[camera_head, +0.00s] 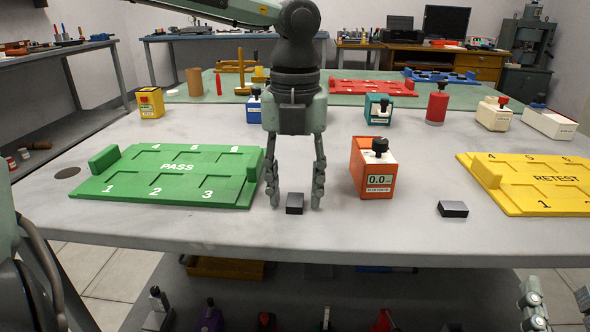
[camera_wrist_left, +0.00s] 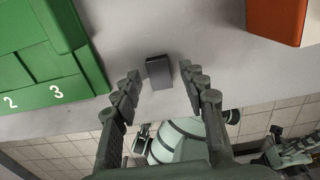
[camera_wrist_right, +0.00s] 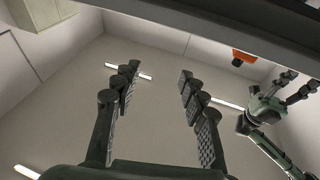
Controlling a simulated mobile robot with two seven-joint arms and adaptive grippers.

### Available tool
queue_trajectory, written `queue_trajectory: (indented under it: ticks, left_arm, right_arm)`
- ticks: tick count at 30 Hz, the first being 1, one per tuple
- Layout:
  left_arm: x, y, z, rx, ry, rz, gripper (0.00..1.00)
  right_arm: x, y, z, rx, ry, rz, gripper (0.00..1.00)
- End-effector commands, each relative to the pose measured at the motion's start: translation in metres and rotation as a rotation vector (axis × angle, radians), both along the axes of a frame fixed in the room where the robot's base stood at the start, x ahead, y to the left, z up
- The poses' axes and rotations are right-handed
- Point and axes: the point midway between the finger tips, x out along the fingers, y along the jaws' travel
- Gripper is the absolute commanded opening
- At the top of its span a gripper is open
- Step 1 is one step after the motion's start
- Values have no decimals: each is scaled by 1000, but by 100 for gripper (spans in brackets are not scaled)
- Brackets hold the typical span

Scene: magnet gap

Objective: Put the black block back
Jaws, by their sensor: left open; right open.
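A small black block (camera_head: 294,204) lies on the grey table near its front edge. My left gripper (camera_head: 294,205) points down with its open fingers on either side of this block. The left wrist view shows the block (camera_wrist_left: 159,72) between and slightly beyond the fingertips, with gaps on both sides. The green PASS tray (camera_head: 170,199) with numbered slots is left of my left gripper. My right gripper (camera_head: 558,300) is open and empty, low at the right, beyond the table's front edge.
An orange gauge box (camera_head: 377,170) reading 0.0 stands right of my left gripper. Behind are a yellow box (camera_head: 151,103), a teal box (camera_head: 378,108), a red cylinder (camera_head: 437,105) and a white box (camera_head: 493,114). The table between the orange box and the RETEST tray is mostly clear.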

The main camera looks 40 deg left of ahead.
Motion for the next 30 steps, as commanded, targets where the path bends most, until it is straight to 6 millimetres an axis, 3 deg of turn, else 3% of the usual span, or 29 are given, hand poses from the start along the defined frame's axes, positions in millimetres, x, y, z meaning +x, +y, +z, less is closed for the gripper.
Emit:
queue_trajectory:
  ticks: [4, 12, 18, 24, 30]
  left_arm:
    - [1, 0, 10, 1, -3, 0, 42]
    - [1, 0, 72, 2, -5, 0, 42]
    - [1, 0, 108, 1, -3, 0, 42]
    - [0, 0, 122, 1, 1, -1, 42]
    - [0, 0, 123, -1, 1, -2, 42]
  right_arm:
    - [5, -2, -17, -36, 90, -8, 43]
    - [12, -15, -52, -117, 248, -39, 43]
    - [13, -26, -76, -166, 353, -60, 43]
    - [12, -32, -88, -188, 401, -70, 43]
    - [12, -32, -90, -191, 407, -71, 43]
